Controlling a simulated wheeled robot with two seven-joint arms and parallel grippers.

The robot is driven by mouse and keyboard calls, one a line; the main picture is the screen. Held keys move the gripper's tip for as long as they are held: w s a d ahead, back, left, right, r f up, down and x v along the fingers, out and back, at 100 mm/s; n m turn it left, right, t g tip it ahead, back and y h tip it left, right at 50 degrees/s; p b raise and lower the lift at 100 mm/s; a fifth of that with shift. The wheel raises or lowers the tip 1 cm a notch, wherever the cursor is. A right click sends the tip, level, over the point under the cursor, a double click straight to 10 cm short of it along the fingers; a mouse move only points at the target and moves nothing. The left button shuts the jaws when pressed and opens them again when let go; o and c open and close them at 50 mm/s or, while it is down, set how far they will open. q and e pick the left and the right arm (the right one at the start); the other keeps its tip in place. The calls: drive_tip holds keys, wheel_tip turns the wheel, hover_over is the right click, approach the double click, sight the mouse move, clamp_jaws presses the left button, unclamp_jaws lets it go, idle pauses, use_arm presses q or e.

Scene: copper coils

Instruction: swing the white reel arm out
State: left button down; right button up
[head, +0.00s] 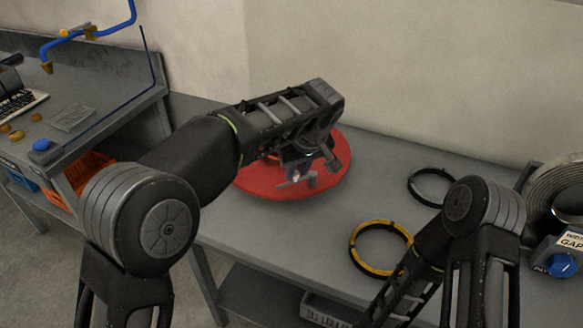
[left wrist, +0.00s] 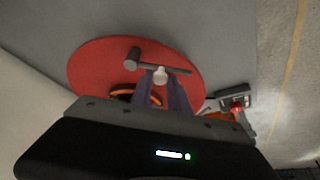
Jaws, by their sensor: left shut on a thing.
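A red round disc (head: 258,182) lies on the grey table under my left arm; it also shows in the left wrist view (left wrist: 92,68). A grey bar with a thick round end (left wrist: 133,57) crosses above the disc. A small white piece (left wrist: 160,75), which looks like part of the white reel arm, sits at this bar between my left fingertips. My left gripper (head: 300,174) is shut on it, and it shows in the left wrist view (left wrist: 160,82). My wrist hides much of the reel in the head view. My right gripper is out of view.
A yellow ring (head: 355,246) and a black ring (head: 411,185) lie on the table (head: 372,165) to the right. A large coil (head: 550,182) and a box with a blue knob (head: 561,265) stand at the far right. A workbench (head: 105,108) is at the left.

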use_arm(q)
drive_tip(key=c, duration=1.3)
unclamp_jaws()
drive_tip(key=shift+o, duration=0.2)
drive_tip(key=shift+r, duration=0.15)
drive_tip(key=v, duration=0.7)
drive_tip(key=shift+r+b, duration=0.25)
drive_tip(key=shift+b, duration=0.15)
drive_tip(key=shift+s+r, duration=0.1)
